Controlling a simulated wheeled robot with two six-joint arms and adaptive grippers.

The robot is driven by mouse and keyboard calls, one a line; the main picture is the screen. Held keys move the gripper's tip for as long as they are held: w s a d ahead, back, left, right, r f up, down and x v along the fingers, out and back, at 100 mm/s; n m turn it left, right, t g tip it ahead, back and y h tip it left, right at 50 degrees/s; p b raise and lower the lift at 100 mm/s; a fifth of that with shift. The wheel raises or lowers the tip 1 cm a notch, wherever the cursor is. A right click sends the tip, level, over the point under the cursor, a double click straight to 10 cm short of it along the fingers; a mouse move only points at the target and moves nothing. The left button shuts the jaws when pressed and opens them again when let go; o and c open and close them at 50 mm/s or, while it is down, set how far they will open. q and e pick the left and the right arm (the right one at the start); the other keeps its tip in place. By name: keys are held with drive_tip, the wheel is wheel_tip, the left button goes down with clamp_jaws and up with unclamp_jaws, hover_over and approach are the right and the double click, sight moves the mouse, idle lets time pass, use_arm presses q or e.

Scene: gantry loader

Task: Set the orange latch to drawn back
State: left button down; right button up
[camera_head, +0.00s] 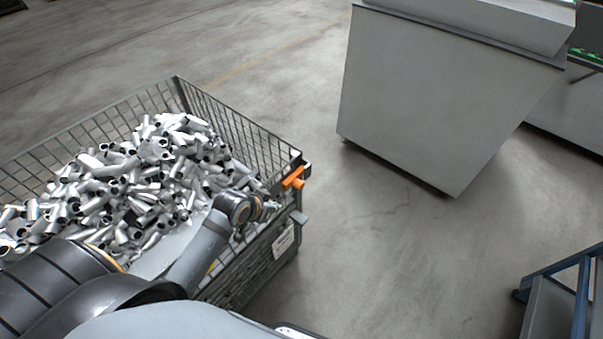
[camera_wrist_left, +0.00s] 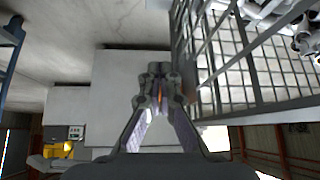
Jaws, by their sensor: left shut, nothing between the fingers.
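The orange latch (camera_head: 293,178) sits at the top corner of a wire-mesh crate (camera_head: 240,118) filled with grey metal tube pieces. My left arm reaches over the crate's near side. My left gripper (camera_head: 274,205) is small and partly hidden by its own wrist in the head view, just below and left of the latch. In the left wrist view the left gripper (camera_wrist_left: 158,72) has its fingertips together with nothing held. A thin orange sliver shows between its finger links; whether the fingers touch the latch cannot be told. My right gripper is not in view.
The metal tubes (camera_head: 150,170) are heaped in the crate. A grey ledge (camera_head: 298,217) and a white label (camera_head: 284,241) are on its near side. A large grey cabinet (camera_head: 430,100) stands beyond open floor. A blue frame (camera_head: 552,268) is at lower right.

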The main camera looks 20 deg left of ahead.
use_arm(q)
drive_tip(key=m+t+h, duration=0.1)
drive_tip(key=t+h, duration=0.1)
approach(300, 182)
drive_tip(key=r, duration=0.2)
drive_tip(key=shift+w+d+f, duration=0.2)
drive_tip(key=shift+w, duration=0.1)
drive_tip(key=b+x, duration=0.9)
drive_tip(key=shift+f+b, duration=0.3)
drive_tip(key=shift+b, duration=0.1)
drive_tip(key=shift+w+d+f+b, duration=0.1)
drive_tip(key=shift+w+b, duration=0.25)
drive_tip(key=shift+b, duration=0.05)
